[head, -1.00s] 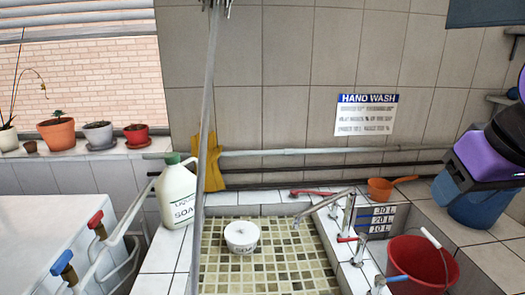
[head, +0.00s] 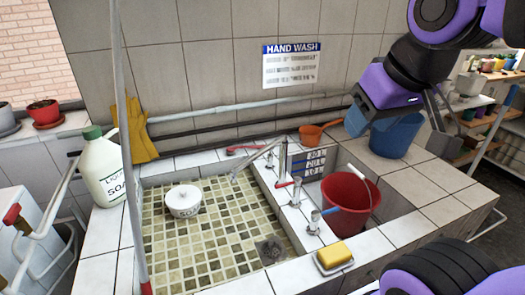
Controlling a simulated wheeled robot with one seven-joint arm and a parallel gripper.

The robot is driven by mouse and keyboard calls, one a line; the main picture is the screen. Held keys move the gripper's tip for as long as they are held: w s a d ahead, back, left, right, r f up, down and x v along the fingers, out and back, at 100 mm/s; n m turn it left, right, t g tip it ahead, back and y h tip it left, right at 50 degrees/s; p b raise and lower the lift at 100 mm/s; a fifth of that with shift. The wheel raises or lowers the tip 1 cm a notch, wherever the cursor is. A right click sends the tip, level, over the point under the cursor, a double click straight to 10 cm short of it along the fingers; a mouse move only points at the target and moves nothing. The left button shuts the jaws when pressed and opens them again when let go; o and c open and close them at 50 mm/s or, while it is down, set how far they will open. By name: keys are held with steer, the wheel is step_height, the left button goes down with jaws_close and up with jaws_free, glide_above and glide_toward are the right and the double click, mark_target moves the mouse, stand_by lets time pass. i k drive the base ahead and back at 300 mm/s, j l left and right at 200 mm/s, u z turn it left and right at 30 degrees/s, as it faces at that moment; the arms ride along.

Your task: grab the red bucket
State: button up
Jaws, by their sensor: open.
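The red bucket (head: 347,203) stands upright in a recess to the right of the taps. Its thin handle with a white grip arches over the opening at its right side. My gripper (head: 444,118) is at the upper right, above and to the right of the red bucket and clear of it. Its grey fingers are open and nothing shows between them. My purple wrist covers part of the blue bucket behind.
A blue bucket (head: 398,138) and an orange dipper (head: 313,132) stand behind the red bucket. Metal taps (head: 296,192) line its left side. A yellow sponge (head: 334,254) lies in front. A white tub (head: 183,201) sits in the tiled basin. A pole (head: 127,150) rises at left.

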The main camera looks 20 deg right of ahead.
mark_target(357, 197)
steer(key=l, duration=1)
steer(key=i+l, duration=0.15)
steer(key=l, duration=0.85)
